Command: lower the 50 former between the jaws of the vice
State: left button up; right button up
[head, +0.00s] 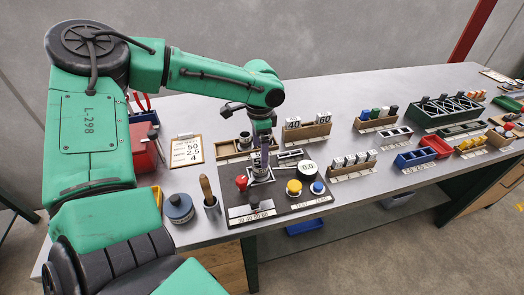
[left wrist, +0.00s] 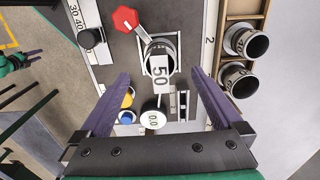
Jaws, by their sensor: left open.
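The 50 former (left wrist: 160,72), with its white "50" tag, stands at the vice (left wrist: 145,42) in the left wrist view. It looks seated within the pale vice frame, but how deep it sits I cannot tell. My left gripper (left wrist: 160,88) is open. Its purple fingers are spread on either side of the tag, apart from it. In the head view my left gripper (head: 262,150) points down above the vice (head: 260,176), and the former there is mostly hidden by the fingers.
The dark base board carries a red knob (head: 241,183), black knob (head: 254,204), yellow button (head: 294,187), blue button (head: 317,188) and 0.0 dial (head: 307,167). Behind stands a rack with 40 and 60 tags (head: 307,130). A tool cup (head: 211,205) and blue-grey pot (head: 178,208) stand left.

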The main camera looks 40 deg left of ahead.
pick_arm(q)
jog(key=f+b, duration=0.1)
jog(key=f, duration=0.2)
jog(key=shift+w+f, duration=0.15)
jog(key=shift+w, duration=0.05)
jog(key=shift+s+f, duration=0.1)
jog(key=shift+f, duration=0.05)
jog(key=shift+s, duration=0.15)
pick_arm(e)
jog(key=shift+w+a+f, duration=0.15)
jog(key=shift+w+f, duration=0.55)
jog(key=shift+w, duration=0.15)
pick_arm(q)
jog(key=c, duration=1.4)
pick_arm(e)
jog(key=shift+w, duration=0.1)
